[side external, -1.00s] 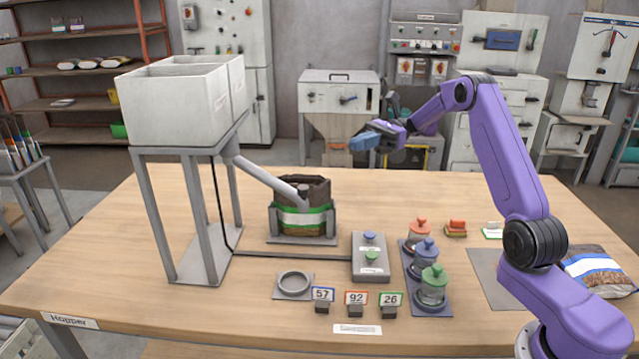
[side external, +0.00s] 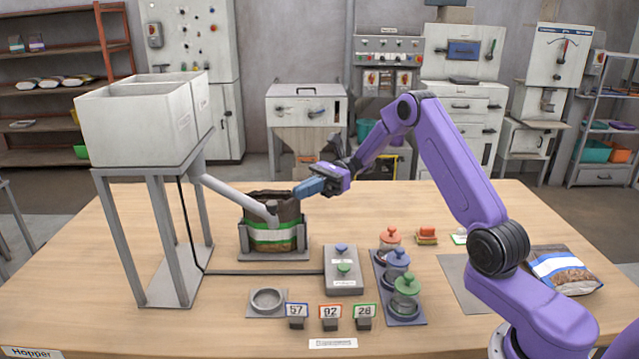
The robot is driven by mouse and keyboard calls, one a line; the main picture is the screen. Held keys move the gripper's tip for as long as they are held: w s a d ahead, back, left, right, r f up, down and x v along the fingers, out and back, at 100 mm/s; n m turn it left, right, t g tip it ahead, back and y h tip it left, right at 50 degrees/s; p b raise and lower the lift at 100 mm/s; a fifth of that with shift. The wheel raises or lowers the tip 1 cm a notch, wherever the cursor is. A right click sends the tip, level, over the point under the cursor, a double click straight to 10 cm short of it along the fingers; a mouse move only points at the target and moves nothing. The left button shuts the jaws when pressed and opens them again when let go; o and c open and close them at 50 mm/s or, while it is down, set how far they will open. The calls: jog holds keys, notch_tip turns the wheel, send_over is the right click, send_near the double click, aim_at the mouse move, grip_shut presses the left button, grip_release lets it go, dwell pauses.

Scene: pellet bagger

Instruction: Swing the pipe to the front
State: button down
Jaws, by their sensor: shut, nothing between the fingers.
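The grey pipe (side external: 238,194) slopes down to the right from the white hopper (side external: 150,115). My gripper (side external: 299,190), with blue fingers, is shut and empty. It is beside the bag's upper right edge in the picture, right of the pipe's end and apart from the pipe. Whether the fingers touch the bag cannot be told.
A grey box with blue and green buttons (side external: 343,270) stands right of the bag. Lidded jars (side external: 397,275) stand on a dark tray beside it. A ring-shaped dish (side external: 267,300) and numbered tags (side external: 330,312) are at the front. A filled bag (side external: 562,270) lies at right.

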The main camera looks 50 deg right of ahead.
jog(key=shift+w+a+f, duration=0.1)
jog(key=shift+a, duration=2.45)
jog(key=s+a+m+t, duration=0.2)
jog(key=s+a+t, duration=0.1)
jog(key=a, duration=0.2)
jog(key=shift+a+t+h, duration=0.3)
jog(key=shift+s+a, duration=0.1)
